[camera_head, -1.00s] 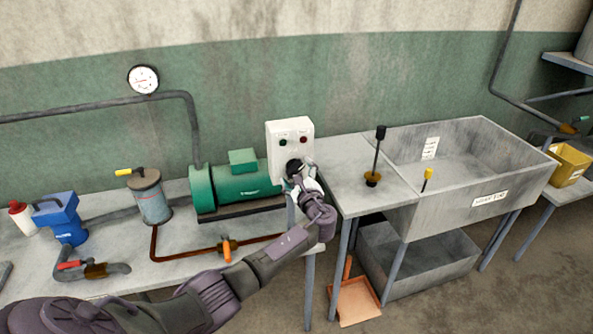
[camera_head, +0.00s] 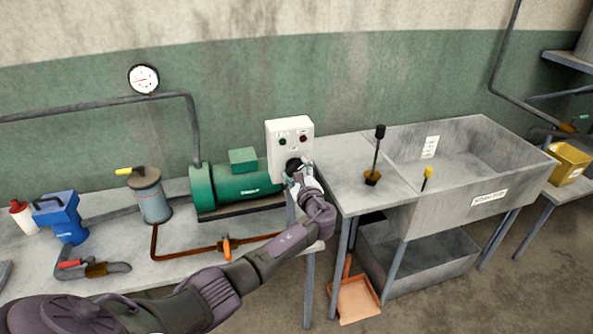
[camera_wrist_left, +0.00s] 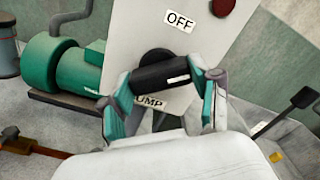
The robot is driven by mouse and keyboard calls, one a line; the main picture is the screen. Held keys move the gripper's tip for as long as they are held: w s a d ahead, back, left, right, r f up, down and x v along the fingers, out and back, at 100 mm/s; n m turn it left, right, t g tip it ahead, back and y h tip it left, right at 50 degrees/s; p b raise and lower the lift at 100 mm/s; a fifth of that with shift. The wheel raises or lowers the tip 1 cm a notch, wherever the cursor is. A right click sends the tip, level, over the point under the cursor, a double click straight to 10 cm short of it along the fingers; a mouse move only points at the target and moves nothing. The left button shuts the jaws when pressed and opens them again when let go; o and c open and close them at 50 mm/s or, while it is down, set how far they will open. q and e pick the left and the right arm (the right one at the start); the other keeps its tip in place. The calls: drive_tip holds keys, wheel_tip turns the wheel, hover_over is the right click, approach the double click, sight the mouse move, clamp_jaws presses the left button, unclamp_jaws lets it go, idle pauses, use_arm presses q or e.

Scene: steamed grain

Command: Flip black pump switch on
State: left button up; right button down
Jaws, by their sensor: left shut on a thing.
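The black pump switch (camera_wrist_left: 162,76) is on the lower front of a white control box (camera_head: 282,138). In the left wrist view its handle lies nearly level, with a white mark toward its right end. An OFF label (camera_wrist_left: 180,20) is above it, and a label reading UMP, partly hidden, is below. My left gripper (camera_wrist_left: 165,82) is shut on the switch handle, one finger at each end. In the head view the left gripper (camera_head: 298,174) is at the box front and partly covers the switch. My right gripper does not show.
A green pump motor (camera_head: 235,187) stands left of the box, with a pressure gauge (camera_head: 143,79) on the wall. An orange-handled valve (camera_head: 226,247) is on the pipe in front.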

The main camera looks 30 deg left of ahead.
use_arm(q)
drive_tip(key=m+p, duration=0.2)
drive_tip(key=m, duration=0.2)
drive_tip(key=shift+r+p, duration=0.1)
drive_tip(key=shift+p, duration=0.3)
drive_tip(key=shift+m+p, duration=0.85)
drive_tip(key=shift+m, duration=1.15)
drive_tip(key=o, duration=1.1)
drive_tip(key=shift+o, duration=0.2)
drive_tip(key=v, duration=1.2)
